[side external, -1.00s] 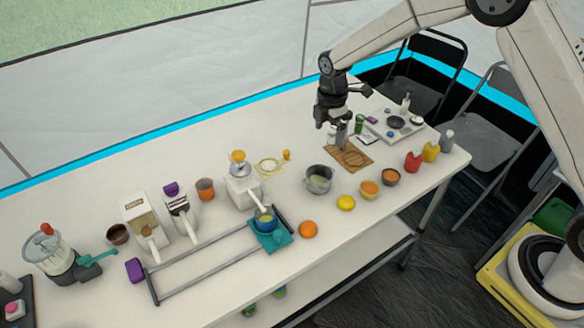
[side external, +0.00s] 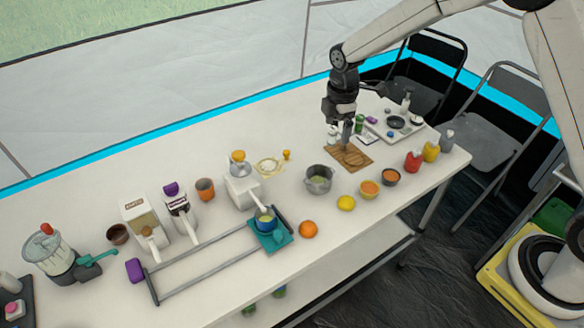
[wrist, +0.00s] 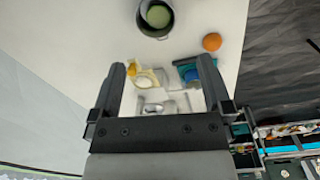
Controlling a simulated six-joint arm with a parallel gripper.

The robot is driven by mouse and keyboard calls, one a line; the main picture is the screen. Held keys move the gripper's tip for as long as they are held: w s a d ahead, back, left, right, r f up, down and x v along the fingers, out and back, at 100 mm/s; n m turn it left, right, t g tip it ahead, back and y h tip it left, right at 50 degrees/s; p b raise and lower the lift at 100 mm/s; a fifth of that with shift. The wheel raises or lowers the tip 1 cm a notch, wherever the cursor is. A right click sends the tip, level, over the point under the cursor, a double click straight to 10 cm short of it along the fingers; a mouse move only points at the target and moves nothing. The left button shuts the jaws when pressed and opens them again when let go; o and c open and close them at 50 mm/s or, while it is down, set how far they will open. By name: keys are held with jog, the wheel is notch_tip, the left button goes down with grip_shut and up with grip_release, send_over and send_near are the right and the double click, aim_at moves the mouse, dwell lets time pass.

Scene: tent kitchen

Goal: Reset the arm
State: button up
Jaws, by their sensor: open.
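My gripper (side external: 346,138) is in the side view, over the wooden board (side external: 357,157) near the table's far right part. Its jaws point down. In the wrist view my gripper (wrist: 162,70) is open, with nothing between its two fingers. I cannot tell from the side view exactly how high it hangs above the board.
A grey pot (side external: 318,179) stands left of the board, with a lemon (side external: 346,203), orange (side external: 308,229) and small bowls nearby. Red (side external: 413,162) and yellow (side external: 430,152) bottles stand at right. A hob tray (side external: 412,136) is behind. The table's back-left area is clear.

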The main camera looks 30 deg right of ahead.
jog(key=s+d+r+m+t, duration=0.1)
jog(key=s+m, duration=0.7)
jog(key=s, duration=0.2)
jog(key=s+d+r+m+t, duration=0.1)
jog(key=s+d+r+m, duration=0.1)
jog(key=s+m, duration=0.5)
jog(key=s, duration=0.4)
jog(key=shift+m, duration=0.4)
jog(key=shift+r, duration=0.1)
jog(key=shift+c, duration=0.2)
